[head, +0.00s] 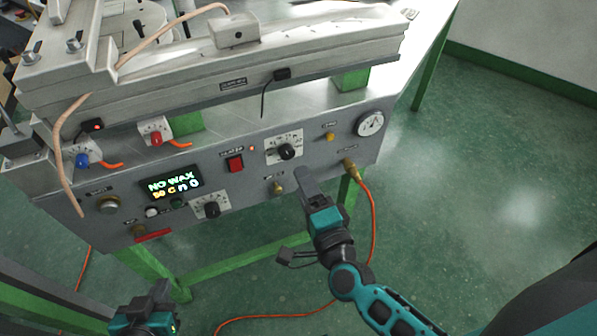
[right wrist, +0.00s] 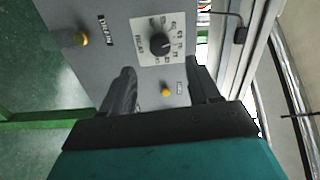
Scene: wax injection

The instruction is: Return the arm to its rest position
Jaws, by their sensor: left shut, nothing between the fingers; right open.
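My right gripper (head: 304,180) is in front of the grey control panel (head: 330,140) of the wax injection machine, below a black dial (head: 286,151) and near a brass knob (head: 278,188). In the right wrist view its two fingers (right wrist: 164,85) are spread apart with nothing between them. My left gripper (head: 160,290) is low at the bottom left of the head view, below the panel. It is shut and empty.
A display (head: 171,187) reads "NO WAX". A red switch (head: 235,163), a second dial (head: 211,209) and a gauge (head: 370,123) are on the panel. An orange hose (head: 373,215) hangs behind my right arm. Green legs (head: 230,262) support the machine. Open floor lies to the right.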

